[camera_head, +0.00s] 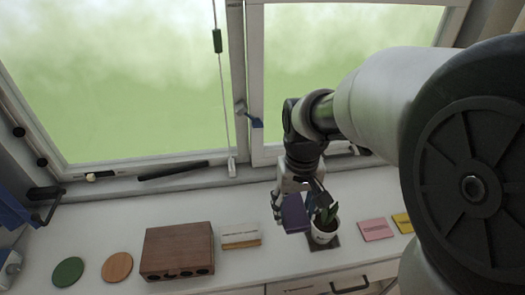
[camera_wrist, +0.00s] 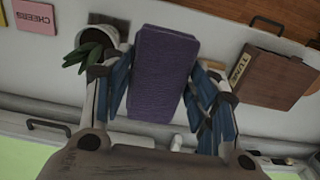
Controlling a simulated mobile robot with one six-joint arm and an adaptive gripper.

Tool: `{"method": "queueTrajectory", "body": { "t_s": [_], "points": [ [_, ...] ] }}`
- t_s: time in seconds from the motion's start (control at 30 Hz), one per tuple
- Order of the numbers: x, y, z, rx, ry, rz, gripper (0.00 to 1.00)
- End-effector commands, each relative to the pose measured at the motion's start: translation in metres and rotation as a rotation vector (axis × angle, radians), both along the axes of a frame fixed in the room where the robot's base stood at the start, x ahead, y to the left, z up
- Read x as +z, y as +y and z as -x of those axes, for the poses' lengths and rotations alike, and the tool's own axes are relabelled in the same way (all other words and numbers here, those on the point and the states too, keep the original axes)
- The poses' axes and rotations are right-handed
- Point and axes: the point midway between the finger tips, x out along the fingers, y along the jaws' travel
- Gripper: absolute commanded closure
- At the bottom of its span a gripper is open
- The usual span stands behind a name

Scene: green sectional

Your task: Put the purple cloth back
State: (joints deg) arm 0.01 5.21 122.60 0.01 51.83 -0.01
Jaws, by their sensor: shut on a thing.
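The purple cloth (camera_head: 295,213) is a flat, folded, block-like bundle. My gripper (camera_head: 298,200) is shut on it from two sides, above the white sill counter. In the wrist view the cloth (camera_wrist: 162,70) lies between the blue-lined fingers of my gripper (camera_wrist: 160,82), with its broad face showing. In the head view it overlaps the left side of a small potted plant (camera_head: 323,232). I cannot tell whether it touches the plant.
A dark square (camera_head: 330,243) lies beside the pot. Pink (camera_head: 375,229) and yellow cards (camera_head: 402,222) lie right. Windows stand behind.

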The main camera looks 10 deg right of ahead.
Motion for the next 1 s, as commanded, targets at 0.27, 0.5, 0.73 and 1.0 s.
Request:
{"method": "queueTrajectory", "body": {
  "t_s": [0.27, 0.5, 0.73, 1.0],
  "points": [
    [-0.047, 0.000, 0.001, 0.000, 0.012, 0.000, 0.66],
    [-0.113, 0.000, 0.002, 0.000, 0.012, 0.000, 0.66],
    [-0.153, 0.000, 0.001, 0.000, 0.008, 0.000, 0.66],
    [-0.174, 0.000, 0.001, 0.000, 0.007, 0.000, 0.66]
  ]
}}
